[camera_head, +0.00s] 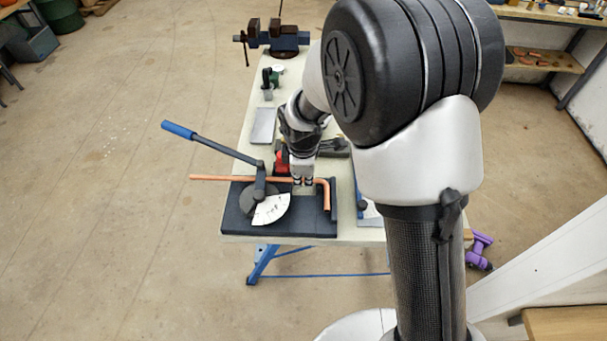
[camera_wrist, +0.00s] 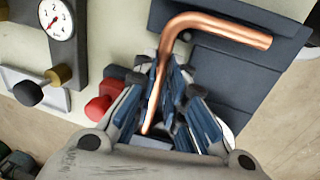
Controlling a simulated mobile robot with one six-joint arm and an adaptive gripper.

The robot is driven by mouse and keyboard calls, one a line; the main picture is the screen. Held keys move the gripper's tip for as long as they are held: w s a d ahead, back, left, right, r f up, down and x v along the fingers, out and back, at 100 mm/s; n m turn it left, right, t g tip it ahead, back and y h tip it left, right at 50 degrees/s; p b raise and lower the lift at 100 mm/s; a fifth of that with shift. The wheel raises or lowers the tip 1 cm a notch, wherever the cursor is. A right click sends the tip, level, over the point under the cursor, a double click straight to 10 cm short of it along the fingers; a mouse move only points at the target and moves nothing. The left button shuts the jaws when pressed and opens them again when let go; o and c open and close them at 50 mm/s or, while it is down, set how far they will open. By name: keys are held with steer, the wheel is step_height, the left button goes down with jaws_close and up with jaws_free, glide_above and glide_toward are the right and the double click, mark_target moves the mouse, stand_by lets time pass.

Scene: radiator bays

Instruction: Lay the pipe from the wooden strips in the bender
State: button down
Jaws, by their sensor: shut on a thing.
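The copper pipe (camera_head: 222,178) is long and straight to the left, with a bent end turning towards the camera at the right. My gripper (camera_head: 303,183) is shut on it near the bend, above the bender's dark base (camera_head: 316,226). In the wrist view the pipe (camera_wrist: 218,26) runs between my fingers (camera_wrist: 172,92), its bent end pointing right over the base (camera_wrist: 238,72). The bender has a blue-handled lever (camera_head: 178,130) and a white scale (camera_head: 271,210). The pipe crosses at the lever's pivot; I cannot tell whether it rests in the groove. The wooden strips are not clearly visible.
The bender is at the near end of a pale workbench (camera_head: 240,158). A vise (camera_head: 277,37) stands at its far end, with a grey plate (camera_head: 263,126) between. A round gauge (camera_wrist: 56,18) and a red part (camera_wrist: 100,107) are left of my fingers.

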steer(key=shift+f+b, duration=0.3)
steer(key=shift+f, duration=0.4)
stand_by(0.3)
steer(key=c, duration=1.6)
jaws_free()
steer(key=shift+o, duration=0.2)
steer(key=s+d+r+m, duration=0.2)
steer(key=s+d+r, duration=0.1)
steer(key=r, duration=0.6)
steer(key=s+d+r+m, duration=0.2)
steer(key=s+r, duration=0.2)
steer(key=r, duration=0.5)
steer(key=s+d+r+m+t, duration=0.1)
steer(key=s+d+m, duration=0.3)
steer(key=s, duration=0.5)
steer(key=s+d+r+m+t, duration=0.1)
steer(key=s+d+r+m, duration=0.2)
steer(key=s+m, duration=0.6)
steer(key=shift+s+d+r+m, duration=0.3)
steer(key=shift+s+d+r, duration=0.05)
steer(key=shift+d, duration=0.75)
